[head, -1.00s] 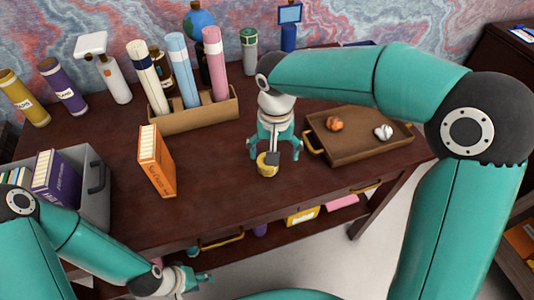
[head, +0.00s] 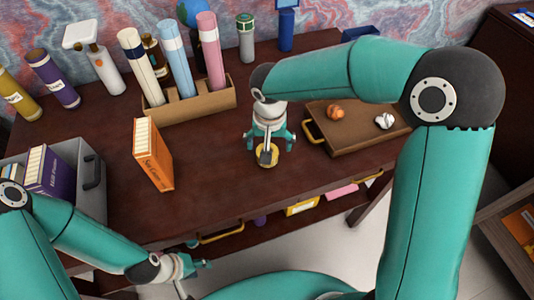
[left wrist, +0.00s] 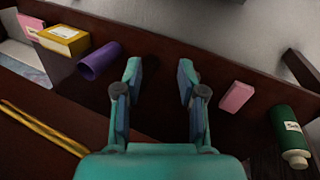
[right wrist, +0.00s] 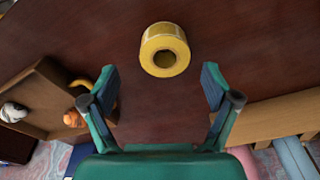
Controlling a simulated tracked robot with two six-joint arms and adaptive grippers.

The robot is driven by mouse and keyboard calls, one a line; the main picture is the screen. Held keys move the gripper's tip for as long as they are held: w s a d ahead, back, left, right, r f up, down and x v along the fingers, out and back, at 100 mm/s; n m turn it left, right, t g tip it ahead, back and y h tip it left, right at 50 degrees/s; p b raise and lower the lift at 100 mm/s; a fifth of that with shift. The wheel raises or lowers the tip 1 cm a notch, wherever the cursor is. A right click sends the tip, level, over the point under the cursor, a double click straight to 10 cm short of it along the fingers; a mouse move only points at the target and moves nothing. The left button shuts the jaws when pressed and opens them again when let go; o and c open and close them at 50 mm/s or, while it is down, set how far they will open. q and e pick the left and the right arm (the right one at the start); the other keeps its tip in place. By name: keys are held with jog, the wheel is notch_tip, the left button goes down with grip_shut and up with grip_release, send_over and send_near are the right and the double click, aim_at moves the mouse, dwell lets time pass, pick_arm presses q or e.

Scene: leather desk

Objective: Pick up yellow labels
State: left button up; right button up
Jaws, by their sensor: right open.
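The yellow labels are a roll (head: 267,159) lying on the dark desk near its front edge. In the right wrist view the roll (right wrist: 154,42) sits beyond the fingertips, with its hole showing. My right gripper (head: 269,145) is over the desk at the roll, and its body partly hides the roll in the head view. In the right wrist view my right gripper (right wrist: 160,78) is open and empty, its fingers apart. My left gripper (head: 198,268) is low in front of the desk. In the left wrist view my left gripper (left wrist: 161,75) is open with nothing between its fingers.
A wooden tray (head: 365,143) with an orange and a white object lies to the right. A holder of rolled tubes (head: 190,108) is at the back. An orange book (head: 152,160) stands left of the roll. A grey bin (head: 94,183) is at far left.

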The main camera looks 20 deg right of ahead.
jog(key=f, duration=0.3)
jog(key=w+f, duration=0.1)
jog(key=f, duration=0.1)
jog(key=shift+a+p, duration=0.15)
jog(key=shift+p, duration=0.25)
jog(key=c, duration=1.2)
jog(key=shift+r, duration=0.1)
jog(key=shift+c, duration=0.2)
